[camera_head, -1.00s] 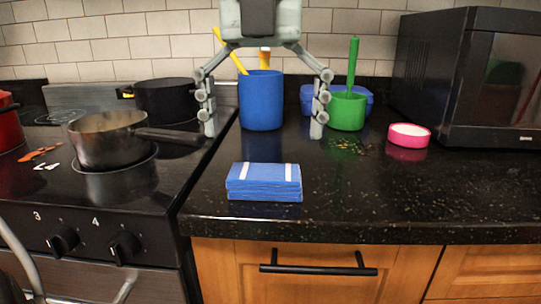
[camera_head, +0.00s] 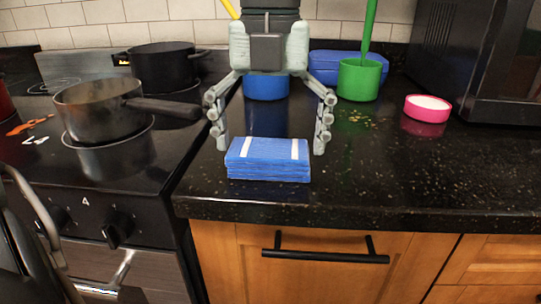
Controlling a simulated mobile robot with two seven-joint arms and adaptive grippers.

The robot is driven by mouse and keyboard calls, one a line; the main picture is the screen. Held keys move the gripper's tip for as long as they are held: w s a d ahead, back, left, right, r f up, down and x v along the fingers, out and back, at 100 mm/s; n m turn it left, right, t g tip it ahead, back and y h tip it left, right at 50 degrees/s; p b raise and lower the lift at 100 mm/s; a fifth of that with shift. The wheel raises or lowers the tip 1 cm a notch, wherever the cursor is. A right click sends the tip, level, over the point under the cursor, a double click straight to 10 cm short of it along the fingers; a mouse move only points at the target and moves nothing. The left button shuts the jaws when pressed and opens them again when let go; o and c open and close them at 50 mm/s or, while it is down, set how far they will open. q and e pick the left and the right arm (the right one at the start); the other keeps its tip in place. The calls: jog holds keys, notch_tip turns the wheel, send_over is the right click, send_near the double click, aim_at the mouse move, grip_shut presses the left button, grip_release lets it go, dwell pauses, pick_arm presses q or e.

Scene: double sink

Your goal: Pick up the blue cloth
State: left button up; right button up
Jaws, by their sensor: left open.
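The blue cloth (camera_head: 268,160) is a folded stack with two white stripes. It lies on the black countertop near its front edge. My left gripper (camera_head: 271,147) comes down from above with its fingers spread wide. One fingertip shows on each side of the cloth, at its far edge, and neither visibly touches it. The gripper is open and empty.
A blue cup (camera_head: 266,88) stands behind my gripper. A green cup (camera_head: 358,80), a pink round container (camera_head: 427,108) and a black microwave (camera_head: 497,70) are to the right. A steel pan (camera_head: 100,112) and a black pot (camera_head: 160,66) sit on the stove at left.

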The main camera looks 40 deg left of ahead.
pick_arm(q)
jog(key=shift+c, duration=0.8)
jog(key=c, duration=0.7)
jog(key=shift+o, duration=0.2)
pick_arm(e)
jog(key=shift+w+a, duration=0.15)
pick_arm(q)
jog(key=shift+r, duration=0.1)
jog(key=shift+r, duration=0.55)
notch_tip(320, 180, up, 11)
notch_tip(320, 180, up, 14)
jog(key=p, duration=0.3)
send_over(271, 148)
jog(key=shift+r+p, duration=0.35)
jog(key=shift+r, duration=0.55)
pick_arm(e)
notch_tip(271, 148, down, 8)
jog(key=shift+s+y, duration=0.3)
jog(key=shift+a, duration=0.1)
